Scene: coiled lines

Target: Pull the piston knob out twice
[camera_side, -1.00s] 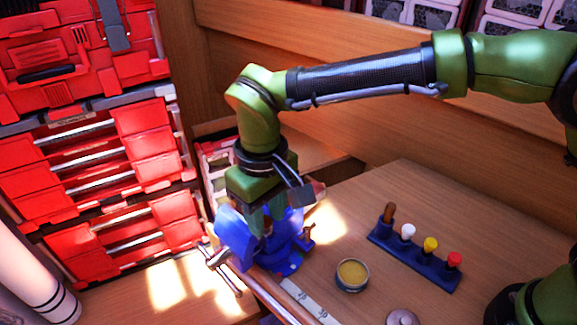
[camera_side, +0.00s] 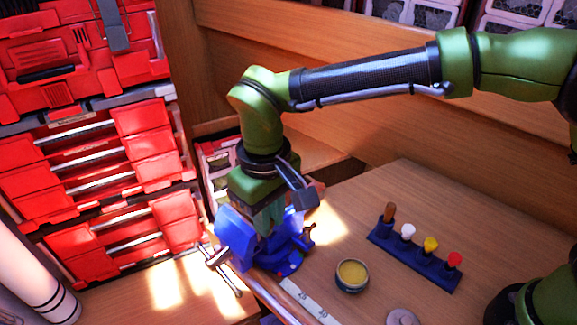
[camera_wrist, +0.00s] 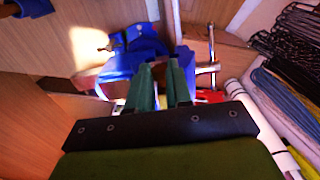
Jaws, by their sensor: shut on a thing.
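A blue bench vise (camera_side: 240,240) stands at the left edge of the wooden workbench, and it also shows in the wrist view (camera_wrist: 115,68). My gripper (camera_side: 264,230) points down into the vise between its jaws. The wrist view shows the two green fingers (camera_wrist: 163,72) at the vise, with a narrow gap between the tips. The fingers are shut on what seems to be the piston knob. The knob itself is hidden by the fingers and vise, so its shape and how far it is out cannot be told.
A blue rack (camera_side: 412,262) with several coloured-top tools stands right of the vise. A round yellow-topped tin (camera_side: 351,275), a grey disc (camera_side: 402,317) and a pale strip (camera_side: 308,300) lie nearer the front. Red drawers (camera_side: 100,170) stand left. The bench's right middle is clear.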

